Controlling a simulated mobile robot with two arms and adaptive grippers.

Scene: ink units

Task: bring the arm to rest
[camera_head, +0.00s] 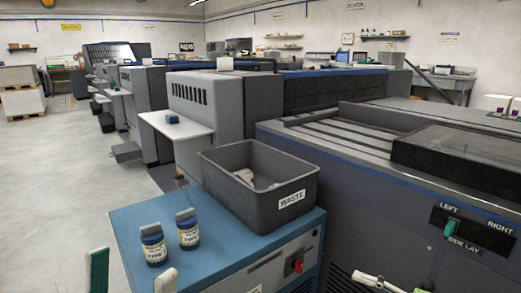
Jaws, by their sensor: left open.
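My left gripper (131,279) shows at the bottom left edge. Its green-padded finger and its pale finger stand well apart, with nothing visible between them, so it is open. It is in front of the blue cabinet (215,262), on whose top stand two small capped bottles with "TYPE" labels, the left one (153,246) and the right one (188,230). Both bottles are upright and apart from the gripper. A pale piece with a bit of green at the bottom edge, right of centre, looks like part of my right gripper (380,284); its fingers are mostly cut off.
A grey bin labelled WASTE (225,182) with pale scraps inside stands on the cabinet behind the bottles. A large grey machine (370,215) with a "SIDE LAY" lever panel (470,236) fills the right. Open floor (60,190) lies on the left.

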